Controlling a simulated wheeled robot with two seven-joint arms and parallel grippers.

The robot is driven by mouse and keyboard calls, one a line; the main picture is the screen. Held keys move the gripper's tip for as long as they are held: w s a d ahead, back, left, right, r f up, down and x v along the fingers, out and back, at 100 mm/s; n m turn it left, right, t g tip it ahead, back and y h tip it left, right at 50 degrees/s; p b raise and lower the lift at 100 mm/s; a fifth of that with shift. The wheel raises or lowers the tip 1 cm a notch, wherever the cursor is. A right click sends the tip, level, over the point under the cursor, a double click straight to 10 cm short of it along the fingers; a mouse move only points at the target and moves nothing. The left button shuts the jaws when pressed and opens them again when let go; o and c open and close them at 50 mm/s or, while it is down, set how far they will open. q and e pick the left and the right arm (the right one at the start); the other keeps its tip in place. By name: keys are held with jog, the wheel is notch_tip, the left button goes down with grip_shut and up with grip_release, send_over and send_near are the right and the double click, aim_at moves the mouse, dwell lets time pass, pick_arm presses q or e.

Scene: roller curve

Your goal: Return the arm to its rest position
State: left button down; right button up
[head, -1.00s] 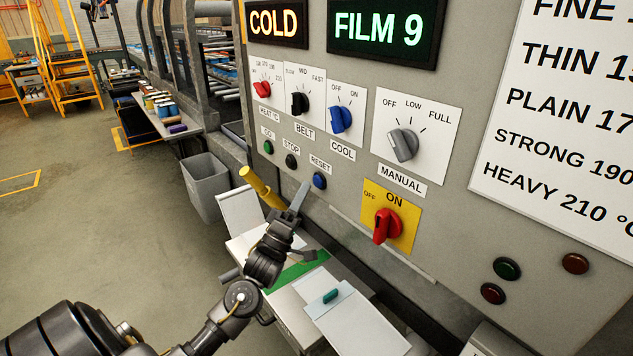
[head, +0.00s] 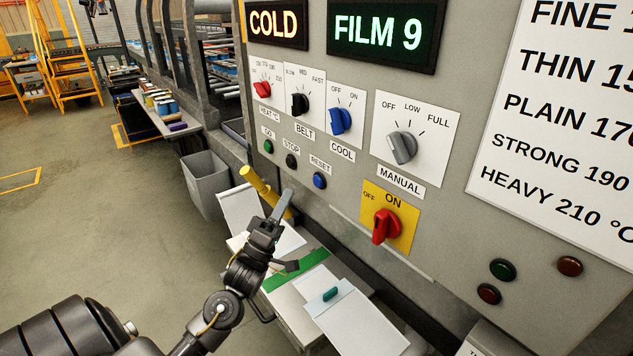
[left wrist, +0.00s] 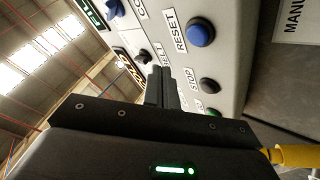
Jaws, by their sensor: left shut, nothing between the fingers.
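My left gripper (head: 282,205) is in front of the lower left part of the grey control panel, below the blue RESET button (head: 320,180). Its fingers are shut with nothing between them and point up toward the panel, apart from the buttons as far as I can see. In the left wrist view the closed fingers (left wrist: 160,85) stand in front of the panel, with the RESET button (left wrist: 200,32) and the STOP button (left wrist: 209,86) beside them. My left arm reaches in from the lower left. My right gripper is not in view.
The control panel (head: 450,210) fills the right side, with knobs and a red switch (head: 386,226). A yellow cylinder (head: 262,190) is close behind my gripper. A white table (head: 285,300) lies below. A grey bin (head: 206,184) stands left. Open floor lies further left.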

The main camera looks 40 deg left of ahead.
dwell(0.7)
pick_arm(q)
jog(key=s+d+f+m+g+y, duration=0.1)
jog(key=s+d+f+m+g, duration=0.2)
jog(key=f, duration=0.4)
jog(key=s+d+f+g+y, duration=0.1)
jog(key=d+f+g, duration=0.2)
jog(key=f+g, duration=0.35)
jog(key=s+d+f+m+g+y, duration=0.15)
jog(key=f+g, duration=0.25)
jog(key=f, duration=0.4)
jog(key=s+d+f+m+g, duration=0.2)
jog(key=s+f+m+g, duration=0.1)
jog(key=s, duration=0.3)
jog(key=s+d+f+m+g+h, duration=0.1)
jog(key=s+d+f+m+g, duration=0.2)
jog(key=s, duration=0.4)
jog(key=s+d+f+m+g, duration=0.2)
jog(key=s+f+m+g, duration=0.15)
jog(key=s, duration=0.25)
notch_tip(320, 180, down, 25)
jog(key=s+g, duration=0.1)
jog(key=g, duration=0.1)
jog(key=s+a+f, duration=0.2)
jog(key=s+f, duration=1.4)
jog(key=s, duration=0.1)
jog(key=shift+a+g, duration=0.2)
jog(key=shift+g, duration=0.2)
